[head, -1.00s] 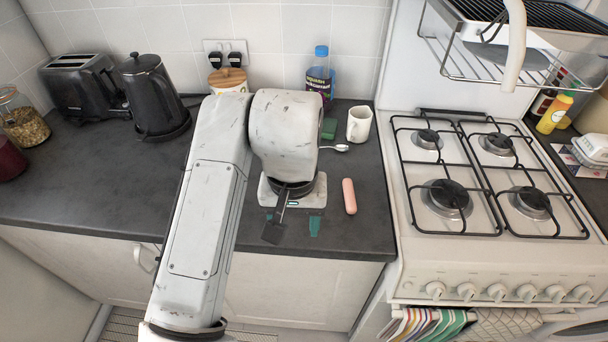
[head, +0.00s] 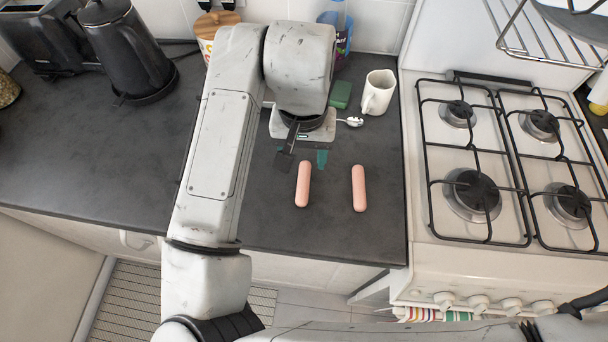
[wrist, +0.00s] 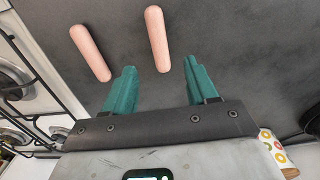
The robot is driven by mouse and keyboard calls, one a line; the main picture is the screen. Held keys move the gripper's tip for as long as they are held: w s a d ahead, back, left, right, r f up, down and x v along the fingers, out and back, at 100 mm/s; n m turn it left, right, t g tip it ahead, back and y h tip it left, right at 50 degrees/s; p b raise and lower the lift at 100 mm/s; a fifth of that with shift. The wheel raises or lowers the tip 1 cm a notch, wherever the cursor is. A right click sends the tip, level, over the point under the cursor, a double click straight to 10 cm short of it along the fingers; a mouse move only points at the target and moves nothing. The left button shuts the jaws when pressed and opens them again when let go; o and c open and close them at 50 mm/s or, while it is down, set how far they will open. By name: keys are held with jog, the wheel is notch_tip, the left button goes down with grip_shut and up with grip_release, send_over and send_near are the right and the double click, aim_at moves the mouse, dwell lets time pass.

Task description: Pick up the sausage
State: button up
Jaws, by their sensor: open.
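Two pink sausages lie apart on the dark counter: a left one (head: 303,184) and a right one (head: 359,188), nearer the stove. In the wrist view they are swapped: the left one (wrist: 157,38) lies ahead of the gap between my fingers, and the right one (wrist: 90,52) lies off to the left. My gripper (head: 302,156) has teal fingers, spread apart with nothing between them in the wrist view (wrist: 162,84). In the head view it is just behind the left sausage, on the wall side. My arm partly hides the left finger.
A white mug (head: 378,92), a spoon (head: 352,122) and a green sponge (head: 340,95) stand or lie behind my gripper. A gas stove (head: 480,170) is at the right. A black kettle (head: 130,50) is at the back left. The counter's left front is clear.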

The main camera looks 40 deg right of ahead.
aim_at(304, 181)
notch_tip(304, 181, down, 2)
jog(key=shift+f, duration=0.2)
jog(key=shift+s+a+f+p, duration=0.15)
jog(key=shift+f+p, duration=0.15)
jog(key=shift+f, duration=1)
jog(key=shift+s+a+f+p, duration=0.1)
jog(key=shift+f+p, duration=0.2)
jog(key=shift+f, duration=0.95)
grip_shut()
